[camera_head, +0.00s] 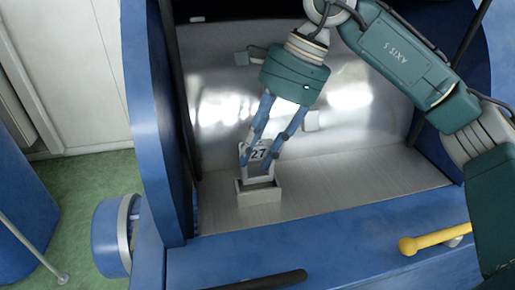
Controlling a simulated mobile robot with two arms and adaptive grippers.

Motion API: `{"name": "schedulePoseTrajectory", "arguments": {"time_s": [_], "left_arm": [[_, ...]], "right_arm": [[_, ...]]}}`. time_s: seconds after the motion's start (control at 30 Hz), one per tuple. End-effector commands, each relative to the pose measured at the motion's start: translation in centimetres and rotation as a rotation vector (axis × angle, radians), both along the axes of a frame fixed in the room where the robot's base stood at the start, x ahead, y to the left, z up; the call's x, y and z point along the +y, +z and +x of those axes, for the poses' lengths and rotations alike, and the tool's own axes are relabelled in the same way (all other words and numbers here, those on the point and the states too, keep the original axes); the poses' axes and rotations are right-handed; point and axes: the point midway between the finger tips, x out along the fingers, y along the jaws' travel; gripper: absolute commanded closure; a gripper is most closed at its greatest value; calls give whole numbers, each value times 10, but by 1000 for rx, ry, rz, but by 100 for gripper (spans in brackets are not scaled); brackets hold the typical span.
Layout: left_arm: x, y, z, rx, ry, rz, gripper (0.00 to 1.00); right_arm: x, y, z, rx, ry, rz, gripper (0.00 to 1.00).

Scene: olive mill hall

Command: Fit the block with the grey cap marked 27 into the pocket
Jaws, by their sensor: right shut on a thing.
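The block with the grey cap marked 27 (258,155) is in the middle of the machine's bay. My right gripper (256,163) comes down from above and is shut on it, one finger on each side. The pocket (259,197) is a small grey box with raised walls on the metal floor of the bay. The block stands right at the pocket, its lower end behind the front wall. I cannot tell how deep it sits inside. My left gripper is not in view.
The bay has a bare metal floor (370,186) and a shiny back wall, between blue side walls (154,110). A blue front ledge (220,262) carries a yellow handle (430,241) and a dark bar (262,282). Floor to the right of the pocket is clear.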

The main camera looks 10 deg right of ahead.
Motion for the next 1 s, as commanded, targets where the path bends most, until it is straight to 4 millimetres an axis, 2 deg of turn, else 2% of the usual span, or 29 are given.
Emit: {"name": "schedulePoseTrajectory", "arguments": {"time_s": [0.4, 1.0], "left_arm": [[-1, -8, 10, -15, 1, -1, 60], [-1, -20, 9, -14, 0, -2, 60]], "right_arm": [[0, -10, 0, -2, 0, 2, 100], [0, -25, 0, -2, -1, 2, 100]]}}
